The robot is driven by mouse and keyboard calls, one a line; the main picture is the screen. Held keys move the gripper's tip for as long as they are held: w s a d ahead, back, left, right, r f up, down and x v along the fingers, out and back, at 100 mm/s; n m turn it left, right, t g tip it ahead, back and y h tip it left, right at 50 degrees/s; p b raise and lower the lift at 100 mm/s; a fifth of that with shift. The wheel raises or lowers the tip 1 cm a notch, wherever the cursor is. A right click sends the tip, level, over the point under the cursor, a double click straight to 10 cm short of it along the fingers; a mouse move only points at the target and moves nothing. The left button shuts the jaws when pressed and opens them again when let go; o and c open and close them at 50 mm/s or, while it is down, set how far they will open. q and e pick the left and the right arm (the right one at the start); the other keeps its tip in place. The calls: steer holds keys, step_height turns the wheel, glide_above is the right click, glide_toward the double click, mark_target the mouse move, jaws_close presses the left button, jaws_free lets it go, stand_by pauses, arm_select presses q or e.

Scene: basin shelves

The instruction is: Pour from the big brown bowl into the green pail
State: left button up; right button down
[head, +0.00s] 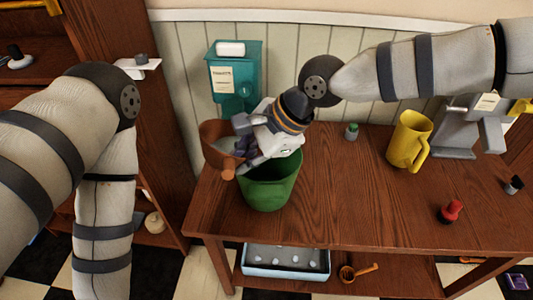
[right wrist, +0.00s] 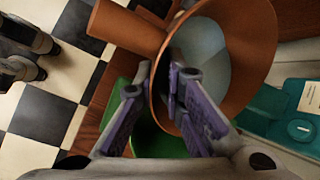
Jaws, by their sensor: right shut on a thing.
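The big brown bowl (head: 214,135), with a stubby handle, is held tilted just above the left rim of the green pail (head: 268,190). The pail stands upright on the wooden table. My right gripper (head: 243,150) is shut on the bowl's wall; in the right wrist view its purple-padded fingers (right wrist: 177,95) pinch the bowl (right wrist: 250,45). A pale blue-grey patch shows inside the bowl; I cannot tell if it is contents. The pail's inside is mostly hidden. My left gripper (right wrist: 48,60) shows at the left edge of the right wrist view, its two fingers apart and empty.
A teal dispenser (head: 236,75) stands behind the pail. A yellow jug (head: 409,140), a green-capped jar (head: 351,131) and a red-topped item (head: 450,211) stand to the right. A tray (head: 284,271) and a ladle (head: 350,272) are below. The table's middle is clear.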

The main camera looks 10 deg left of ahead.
steer(key=shift+w+d+r+m+g+y, duration=0.3)
steer(key=shift+w+d+r+g+y, duration=0.3)
steer(key=shift+w+d+r+y, duration=0.3)
stand_by(2.1)
steer(key=shift+w+d+r+m+g+y, duration=0.2)
steer(key=shift+d+r+g+y, duration=0.2)
steer(key=shift+y, duration=0.2)
steer(key=shift+w+d+r+m+g+y, duration=0.15)
steer(key=shift+d+r+g+y, duration=0.1)
steer(key=shift+g+y, duration=0.25)
stand_by(3.9)
